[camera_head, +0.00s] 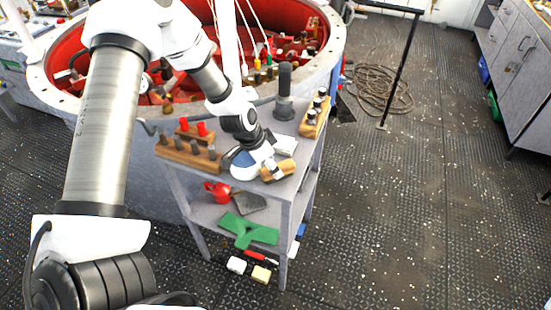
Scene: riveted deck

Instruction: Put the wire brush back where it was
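My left gripper (271,167) points down at the top of the grey cart (298,190), near its front right corner. A tan wooden piece (285,171) is right at its fingertips. It may be the wire brush, but no bristles can be made out. The fingers partly cover it, and I cannot tell whether they are closed on it or only beside it. My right gripper is not in view.
Wooden racks (188,154) with pegs stand at the cart's left, another rack (314,115) at its back right, by a dark upright post (285,90). The lower shelf holds a red item (217,191) and a green piece (248,230). Behind is a large red-lined round housing (325,50).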

